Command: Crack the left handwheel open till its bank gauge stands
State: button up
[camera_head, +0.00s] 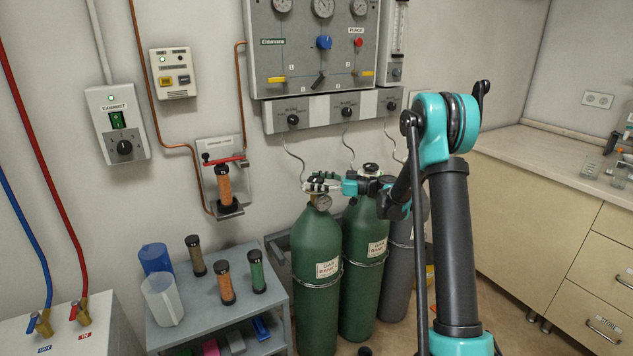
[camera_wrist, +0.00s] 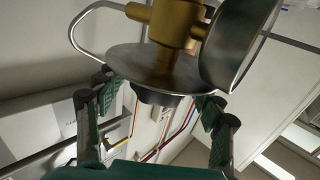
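The left green gas cylinder (camera_head: 317,265) stands upright, with a small round gauge (camera_head: 323,202) at its neck. The gauge reading is too small to make out. My gripper (camera_head: 322,184) is at the top of this cylinder and largely hides its handwheel. In the wrist view, a brass valve body (camera_wrist: 180,22) carries a grey metal disc with a dark hub (camera_wrist: 160,97), apparently the handwheel. The gauge's metal case (camera_wrist: 240,45) is beside it, its face turned away. My gripper's fingers (camera_wrist: 158,112) are spread on both sides of the hub, with visible gaps.
A second green cylinder (camera_head: 363,275) with its own handwheel (camera_head: 370,167) stands close on the right, a grey cylinder (camera_head: 398,270) beyond it. Thin hoses rise to a wall panel (camera_head: 312,45).

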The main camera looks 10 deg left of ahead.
jog(key=shift+d, duration=0.15)
jog(key=s+d, duration=0.2)
jog(key=d, duration=0.9)
jog(key=shift+d, duration=0.35)
jog(key=s+d+f+m+h, duration=0.1)
jog(key=s+f+m+h, duration=0.3)
jog(key=s, duration=0.5)
jog(key=s+d+f+m+h, duration=0.2)
jog(key=s+m+h, duration=0.3)
jog(key=s, duration=0.4)
jog(key=s+d+f+m+h, duration=0.3)
jog(key=s+d+h, duration=0.1)
jog(key=s+d, duration=0.3)
jog(key=s+d+f+m+t+h, duration=0.1)
jog(key=s+d+f+m+h, duration=0.3)
jog(key=s+d, duration=0.3)
jog(key=s, duration=0.4)
jog(key=shift+f+h, duration=0.2)
jog(key=shift+h, duration=0.2)
jog(key=shift+w, duration=0.1)
dwell(1.4)
